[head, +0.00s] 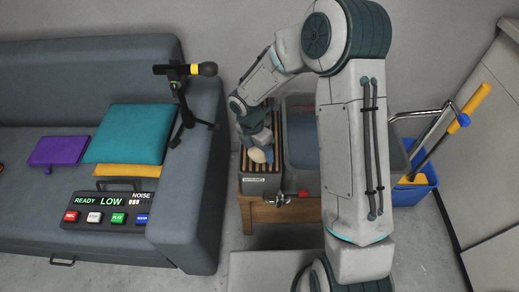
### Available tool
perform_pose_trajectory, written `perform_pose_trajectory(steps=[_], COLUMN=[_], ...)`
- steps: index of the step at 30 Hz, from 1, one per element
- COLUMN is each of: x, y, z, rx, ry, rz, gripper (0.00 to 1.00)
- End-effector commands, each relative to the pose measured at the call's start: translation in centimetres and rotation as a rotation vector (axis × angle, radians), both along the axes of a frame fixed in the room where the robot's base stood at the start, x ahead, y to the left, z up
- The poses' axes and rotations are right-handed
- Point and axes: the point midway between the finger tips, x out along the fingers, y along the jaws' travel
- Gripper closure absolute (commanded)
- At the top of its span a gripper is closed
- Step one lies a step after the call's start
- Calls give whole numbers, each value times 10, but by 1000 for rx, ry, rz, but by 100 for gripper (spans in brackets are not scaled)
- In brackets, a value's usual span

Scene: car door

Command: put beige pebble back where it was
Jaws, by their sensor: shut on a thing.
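My gripper (262,151) points down over a grey box with dark slats (248,182) on a small wooden table (285,214). It is shut on a small beige thing (257,156), which looks like the beige pebble. The pebble is low over the slatted top, and I cannot tell whether it touches it. The gripper and wrist hide part of the pebble and the slats behind it.
A grey basin (300,160) stands right of the slatted box, partly hidden by my arm. A metal fitting (278,200) and a red knob (303,193) are at the table's front. A sofa (195,225) with a microphone (205,69) stands left. A blue bucket (418,190) stands right.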

Motion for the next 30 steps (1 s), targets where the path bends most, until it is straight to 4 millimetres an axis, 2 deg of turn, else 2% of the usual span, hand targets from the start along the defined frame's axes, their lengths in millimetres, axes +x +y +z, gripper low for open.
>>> perform_pose_trajectory(steps=[1, 3, 14, 17, 27, 30], x=[0, 0, 0, 1, 5, 5], y=[0, 0, 0, 2, 15, 17], z=[-2, -1, 4, 15, 86, 102], rx=[-1, 0, 0, 1, 2, 1], ry=[1, 0, 0, -2, -4, -2], rz=[0, 0, -1, -2, 0, -1], gripper=[26, 7, 6, 6, 6, 6])
